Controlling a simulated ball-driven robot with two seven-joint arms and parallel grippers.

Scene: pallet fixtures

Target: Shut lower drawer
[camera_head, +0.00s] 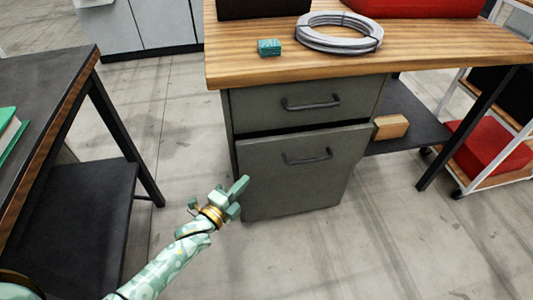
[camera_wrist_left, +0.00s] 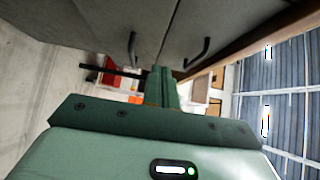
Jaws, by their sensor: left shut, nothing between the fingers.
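The lower drawer (camera_head: 293,180) is a tall grey-green front with a dark bar handle (camera_head: 307,157). It stands out from the cabinet, with a dark gap along its top edge. The upper drawer (camera_head: 300,102) above it looks closed and has its own bar handle. My left gripper (camera_head: 241,187) is in front of the left part of the lower drawer, shut and empty. I cannot tell whether it touches the front. In the left wrist view the shut fingers (camera_wrist_left: 161,86) point toward the drawer fronts, and both handles show sideways. My right gripper is not in view.
A wooden worktop (camera_head: 400,60) above carries a grey cable coil (camera_head: 338,32) and a small teal block (camera_head: 269,47). A dark table (camera_head: 45,100) stands at the left. A wooden block (camera_head: 391,127) lies on the shelf right of the drawers. The floor in front is clear.

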